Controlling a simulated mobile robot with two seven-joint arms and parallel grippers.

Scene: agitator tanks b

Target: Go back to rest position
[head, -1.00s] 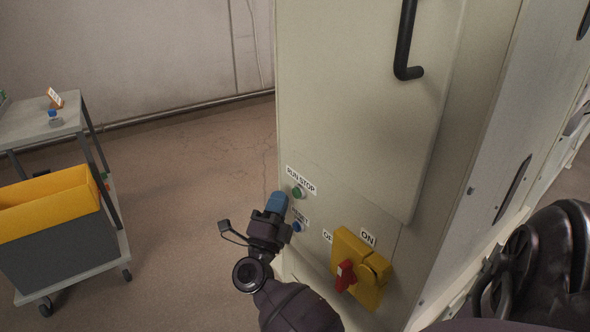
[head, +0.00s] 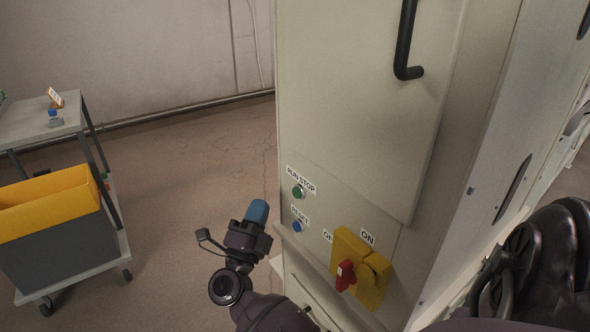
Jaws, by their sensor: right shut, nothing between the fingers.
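My right gripper (head: 257,211) has blue fingertips that are closed together with nothing between them. It is in the lower middle of the head view, just left of the pale control cabinet (head: 350,120) and apart from its buttons. The green button (head: 298,192) under the RUN STOP label and the blue button (head: 296,227) under the RESET label are both in plain view. A red rotary handle (head: 346,275) sits on a yellow plate (head: 372,290) beside the ON label. My left gripper does not show.
A grey cart (head: 84,276) with a yellow-and-grey bin (head: 50,235) stands at the left. A black door handle (head: 404,45) sticks out from the cabinet. The floor between cart and cabinet is clear.

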